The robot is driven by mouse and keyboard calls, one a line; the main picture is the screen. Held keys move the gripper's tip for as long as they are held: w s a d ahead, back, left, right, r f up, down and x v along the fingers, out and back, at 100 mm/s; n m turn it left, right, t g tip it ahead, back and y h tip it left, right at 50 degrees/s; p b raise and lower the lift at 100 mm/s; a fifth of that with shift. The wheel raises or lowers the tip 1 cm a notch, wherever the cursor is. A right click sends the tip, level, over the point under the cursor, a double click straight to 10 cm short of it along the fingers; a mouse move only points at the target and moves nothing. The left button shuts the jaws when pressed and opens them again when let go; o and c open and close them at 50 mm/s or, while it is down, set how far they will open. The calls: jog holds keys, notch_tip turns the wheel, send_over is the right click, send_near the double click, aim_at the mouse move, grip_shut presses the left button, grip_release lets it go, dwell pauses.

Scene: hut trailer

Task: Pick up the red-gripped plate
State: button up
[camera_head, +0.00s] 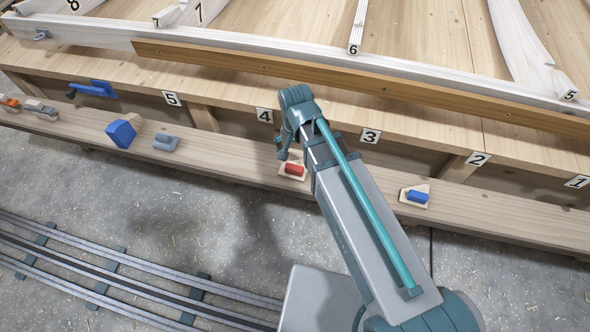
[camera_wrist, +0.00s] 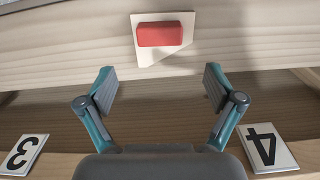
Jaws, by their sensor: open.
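The red-gripped plate (camera_head: 293,171) is a small pale plate with a red block-shaped grip, lying on the long lower wooden plank. In the head view my arm partly covers its right side. In the wrist view the plate (camera_wrist: 145,50) is at the top centre with its red grip (camera_wrist: 165,33) on it. My gripper (camera_wrist: 160,84) is open and empty. Its two fingers are spread to either side, just short of the plate in the picture, and do not touch it. In the head view the gripper's fingers (camera_head: 282,152) are near the plate and mostly hidden.
A blue-gripped plate (camera_head: 415,196) lies to the right on the plank (camera_head: 240,168). A blue block (camera_head: 122,133), a grey-blue tool (camera_head: 166,143) and other tools lie left. Number cards 4 (camera_wrist: 266,147) and 3 (camera_wrist: 22,154) flank the gripper. A wooden ledge (camera_head: 225,108) runs above.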

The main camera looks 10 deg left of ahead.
aim_at(295, 165)
jog(key=shift+f, duration=3.95)
jog(key=shift+s, duration=0.1)
jog(key=c, duration=1.5)
jog(key=shift+o, duration=0.2)
jog(key=shift+r, duration=0.2)
jog(key=shift+r, duration=0.5)
jog(key=s+d+r+p, duration=0.2)
jog(key=s+r, duration=0.3)
jog(key=r, duration=0.3)
jog(key=shift+d+r+p, duration=0.15)
jog(key=shift+r+p, duration=0.05)
jog(key=shift+p, duration=0.35)
